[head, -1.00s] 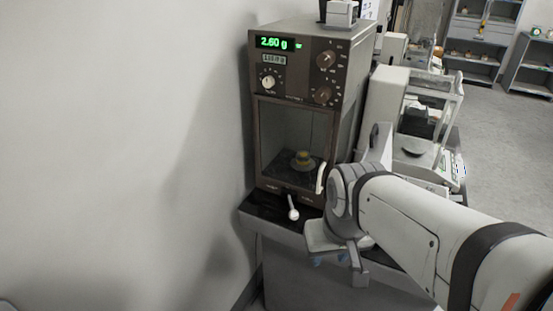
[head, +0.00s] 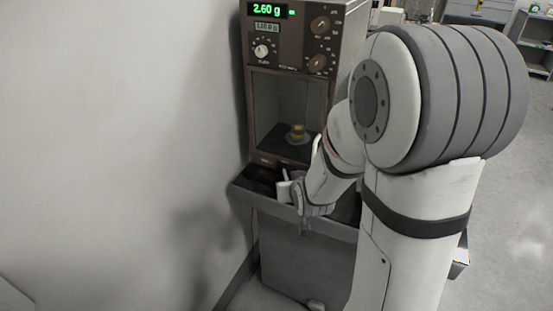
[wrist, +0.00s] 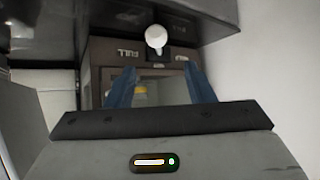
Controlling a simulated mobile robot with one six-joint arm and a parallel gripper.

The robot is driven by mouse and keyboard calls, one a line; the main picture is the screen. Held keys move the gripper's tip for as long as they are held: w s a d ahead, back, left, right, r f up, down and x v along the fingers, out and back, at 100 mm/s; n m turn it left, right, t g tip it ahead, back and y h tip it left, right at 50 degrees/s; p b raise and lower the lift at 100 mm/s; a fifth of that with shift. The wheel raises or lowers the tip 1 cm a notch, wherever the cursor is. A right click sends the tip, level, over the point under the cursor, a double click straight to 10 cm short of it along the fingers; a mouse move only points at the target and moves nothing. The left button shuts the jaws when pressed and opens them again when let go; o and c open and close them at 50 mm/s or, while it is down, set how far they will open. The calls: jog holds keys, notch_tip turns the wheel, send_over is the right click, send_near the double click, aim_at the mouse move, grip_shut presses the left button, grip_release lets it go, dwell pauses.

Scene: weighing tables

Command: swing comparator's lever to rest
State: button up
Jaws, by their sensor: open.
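The comparator (head: 263,110) is a tall brown box instrument with a green 2.60 g readout. Its lever shows in the wrist view as a white ball knob (wrist: 155,37) on a short stem, above the fingertips and roughly centred between them. I see no contact with the knob. My gripper (wrist: 160,72) is open, with two blue fingers apart and nothing between them. In the head view my wrist is low before the comparator's front edge, and the lever and fingertips are hidden there.
A yellow weight (head: 297,131) sits on a pan inside the comparator's window. The comparator stands on a dark-topped table (head: 254,181). A bare wall (head: 110,140) is close at the left. My arm blocks the view to the right.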

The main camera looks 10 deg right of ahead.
aim_at(287, 179)
jog(key=w+f+t, duration=0.1)
jog(key=f, duration=0.1)
jog(key=w+f+t, duration=0.1)
jog(key=f+t, duration=0.1)
jog(key=w+f+t+b, duration=0.1)
jog(key=shift+w+d+f, duration=0.1)
jog(key=shift+w+f, duration=0.3)
jog(key=shift+s+f+t, duration=0.15)
jog(key=shift+f+t, duration=0.45)
jog(key=shift+t, duration=0.4)
jog(key=b, duration=0.2)
jog(key=f+t+b, duration=0.1)
jog(key=b, duration=0.1)
jog(key=shift+w+d+t+b, duration=0.1)
jog(key=shift+w+t+b, duration=0.2)
jog(key=shift+w+b, duration=0.45)
jog(key=shift+b, duration=0.65)
jog(key=w, duration=0.3)
jog(key=shift+w+r+p, duration=0.3)
jog(key=shift+w+p, duration=0.05)
jog(key=shift+w, duration=0.85)
